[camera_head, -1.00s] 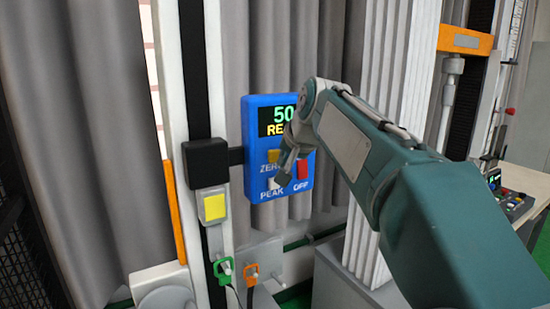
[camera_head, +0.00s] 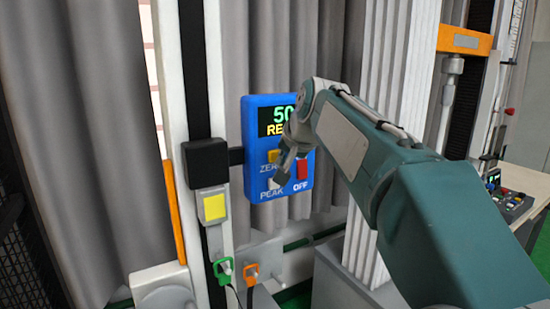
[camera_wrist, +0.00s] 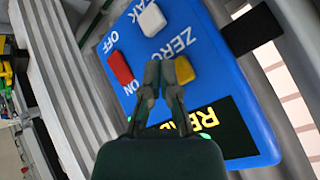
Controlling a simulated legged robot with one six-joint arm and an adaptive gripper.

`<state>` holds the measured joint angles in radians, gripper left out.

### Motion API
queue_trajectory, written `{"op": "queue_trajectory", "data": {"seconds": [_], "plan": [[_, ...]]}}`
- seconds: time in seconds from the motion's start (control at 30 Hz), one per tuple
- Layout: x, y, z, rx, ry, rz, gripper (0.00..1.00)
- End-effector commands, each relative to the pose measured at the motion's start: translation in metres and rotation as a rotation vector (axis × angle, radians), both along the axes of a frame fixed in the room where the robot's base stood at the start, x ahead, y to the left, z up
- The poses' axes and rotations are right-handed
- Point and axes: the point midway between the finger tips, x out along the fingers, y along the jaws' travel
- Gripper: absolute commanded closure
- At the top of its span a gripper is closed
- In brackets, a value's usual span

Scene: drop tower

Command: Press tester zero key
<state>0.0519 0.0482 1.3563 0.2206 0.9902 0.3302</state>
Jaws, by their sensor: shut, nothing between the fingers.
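The blue tester (camera_head: 252,182) hangs upright on a post, its display partly hidden by my arm in the head view. Its yellow key (camera_head: 272,155), beside the ZERO label, shows also in the wrist view (camera_wrist: 185,73), close beside my right fingertip. The red key (camera_wrist: 120,67), between OFF and ON, lies left of the fingers there. The white key (camera_wrist: 152,20), by PEAK, lies above them. My gripper (camera_wrist: 161,72) is shut and empty, its tips over the tester's face between the red and yellow keys. I cannot tell whether they touch it.
A black bracket (camera_head: 206,163) joins the tester to the white post (camera_head: 170,90) at left. Grey curtains (camera_head: 90,150) hang behind. Green and orange clips (camera_head: 223,268) with cables are below.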

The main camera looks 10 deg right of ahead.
Motion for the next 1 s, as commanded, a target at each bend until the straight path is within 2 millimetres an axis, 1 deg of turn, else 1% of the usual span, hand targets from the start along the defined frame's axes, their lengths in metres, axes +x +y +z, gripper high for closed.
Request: {"op": "queue_trajectory", "data": {"seconds": [0.4,0.67,1.0], "plan": [[0.0002,0.0001,0.0000,0.000,0.000,0.000,1.00],[0.0071,0.0018,0.0014,0.000,0.000,0.000,1.00],[0.0072,0.0018,0.0016,0.000,0.000,0.000,1.00]]}}
